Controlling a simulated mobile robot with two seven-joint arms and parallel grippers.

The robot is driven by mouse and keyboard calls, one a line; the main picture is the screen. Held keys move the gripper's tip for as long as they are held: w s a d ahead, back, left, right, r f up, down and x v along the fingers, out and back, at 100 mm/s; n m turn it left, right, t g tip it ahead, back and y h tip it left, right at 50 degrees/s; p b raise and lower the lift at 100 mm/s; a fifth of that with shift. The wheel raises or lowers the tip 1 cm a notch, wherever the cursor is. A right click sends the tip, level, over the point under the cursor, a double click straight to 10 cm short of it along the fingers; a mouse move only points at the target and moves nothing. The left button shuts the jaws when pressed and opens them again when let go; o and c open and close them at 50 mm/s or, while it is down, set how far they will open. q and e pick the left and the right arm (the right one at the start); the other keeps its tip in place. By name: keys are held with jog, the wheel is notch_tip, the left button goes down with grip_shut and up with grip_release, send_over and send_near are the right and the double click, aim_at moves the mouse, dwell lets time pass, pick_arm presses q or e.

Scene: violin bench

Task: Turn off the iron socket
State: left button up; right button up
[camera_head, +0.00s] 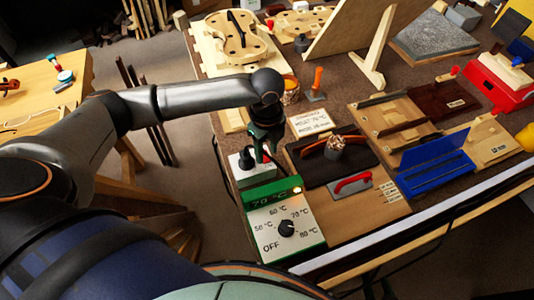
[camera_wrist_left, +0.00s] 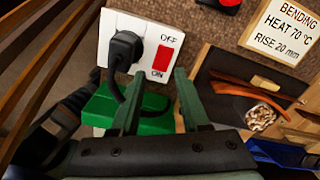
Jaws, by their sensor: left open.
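The iron socket (camera_wrist_left: 143,25) is a white plate with a black plug (camera_wrist_left: 124,48) in its left half and a red rocker switch (camera_wrist_left: 162,58) on its right. OFF is printed above the switch and ON below it. In the head view the socket (camera_head: 240,178) stands at the bench's left edge, partly hidden by my left gripper (camera_head: 262,156). In the wrist view my left gripper (camera_wrist_left: 157,88) is open and empty. Its green fingers point at the plate, their tips just below the switch and plug. I cannot tell whether they touch it. My right gripper is not in view.
A green and white heat controller (camera_head: 285,228) reads 70 °C, just in front of the socket. The plug's black cord (camera_wrist_left: 119,88) hangs close to the left finger. The bending iron block (camera_head: 334,150) and a red-handled tool (camera_head: 352,182) lie to the right.

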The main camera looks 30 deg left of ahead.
aim_at(265, 157)
pick_arm(q)
jog(key=shift+f, duration=1.1)
grip_shut()
